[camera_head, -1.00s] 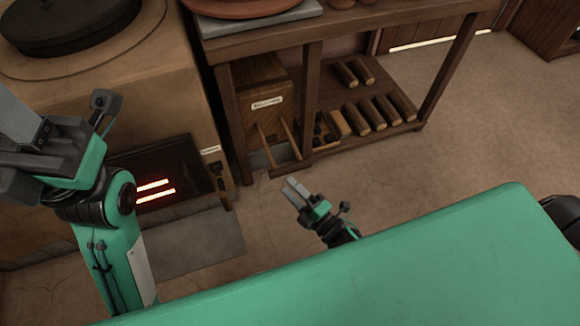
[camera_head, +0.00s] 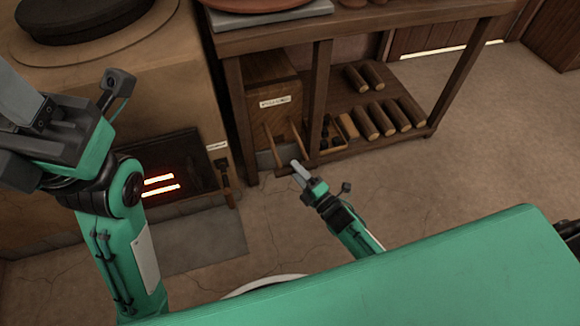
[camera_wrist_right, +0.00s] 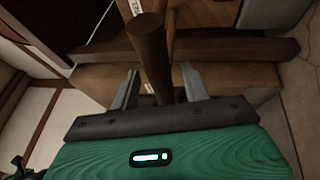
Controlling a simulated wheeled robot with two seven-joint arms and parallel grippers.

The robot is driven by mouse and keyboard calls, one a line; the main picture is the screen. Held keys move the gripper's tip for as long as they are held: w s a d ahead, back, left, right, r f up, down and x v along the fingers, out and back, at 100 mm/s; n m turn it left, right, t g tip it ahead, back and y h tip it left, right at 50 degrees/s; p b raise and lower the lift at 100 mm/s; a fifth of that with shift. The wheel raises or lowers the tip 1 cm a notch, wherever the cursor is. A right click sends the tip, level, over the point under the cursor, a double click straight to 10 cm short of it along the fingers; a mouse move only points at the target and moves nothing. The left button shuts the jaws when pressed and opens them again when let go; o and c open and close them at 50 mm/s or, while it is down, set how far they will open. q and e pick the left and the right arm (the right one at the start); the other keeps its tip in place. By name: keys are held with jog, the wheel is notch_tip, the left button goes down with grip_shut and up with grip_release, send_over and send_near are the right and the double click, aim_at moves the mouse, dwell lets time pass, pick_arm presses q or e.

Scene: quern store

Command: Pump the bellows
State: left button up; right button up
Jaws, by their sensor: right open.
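The bellows look to be the labelled wooden box (camera_head: 270,85) under the bench in the head view, with two thin wooden arms (camera_head: 271,143) at its front. My right gripper (camera_head: 298,169) is open, low in front of these arms. In the right wrist view a dark round wooden bar (camera_wrist_right: 150,55) runs between its two spread fingers (camera_wrist_right: 159,78); the jaws are not closed on it. Whether they touch it I cannot tell. My left gripper (camera_head: 25,125) is at the left edge, partly cut off, away from the bellows.
A stove (camera_head: 130,90) with a glowing opening stands left of the bench (camera_head: 340,35). Its lower shelf (camera_head: 355,145) holds several wooden rolls (camera_head: 380,118) and a small tray right of the bellows. A bench leg (camera_head: 319,95) stands close by. Floor (camera_head: 450,150) to the right is clear.

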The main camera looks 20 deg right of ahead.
jog(key=shift+b+x, duration=0.4)
jog(key=shift+x, duration=1.35)
grip_shut()
